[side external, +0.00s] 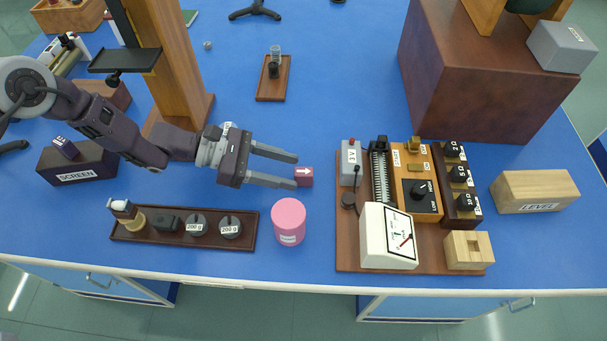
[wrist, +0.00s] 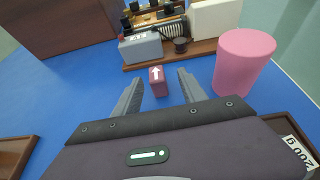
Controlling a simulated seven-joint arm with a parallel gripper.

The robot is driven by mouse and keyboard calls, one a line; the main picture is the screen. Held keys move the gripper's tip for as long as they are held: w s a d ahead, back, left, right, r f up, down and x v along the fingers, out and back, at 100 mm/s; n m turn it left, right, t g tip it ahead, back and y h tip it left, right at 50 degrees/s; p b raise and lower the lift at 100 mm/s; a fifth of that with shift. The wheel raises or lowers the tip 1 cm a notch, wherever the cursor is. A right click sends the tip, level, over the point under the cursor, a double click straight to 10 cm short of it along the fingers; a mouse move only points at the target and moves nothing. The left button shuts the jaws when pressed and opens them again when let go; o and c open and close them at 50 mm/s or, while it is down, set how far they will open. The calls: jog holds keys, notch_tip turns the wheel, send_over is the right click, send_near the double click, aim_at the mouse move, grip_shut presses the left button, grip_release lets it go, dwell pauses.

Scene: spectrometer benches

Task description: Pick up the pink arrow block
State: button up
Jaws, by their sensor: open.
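The pink arrow block (side external: 304,177) is a small dark pink block with a white arrow on its top. It sits on the blue table, just beyond my fingertips. My gripper (side external: 283,169) is open and empty, its two fingers stretched toward the block. In the wrist view the block (wrist: 157,81) stands between and slightly beyond the tips of my gripper (wrist: 159,80), with clear space on both sides. No contact shows.
A pink cylinder (side external: 289,222) stands close by, in front of the block. A wooden circuit board (side external: 350,258) with meter and switches lies to the right. A weight tray (side external: 253,243) is at the front left. The table behind the block is clear.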

aim_at(299, 171)
jog(key=x, duration=0.4)
jog(key=shift+w+d+f, duration=0.15)
jog(key=shift+w+d, duration=0.1)
jog(key=shift+w, duration=0.05)
grip_shut()
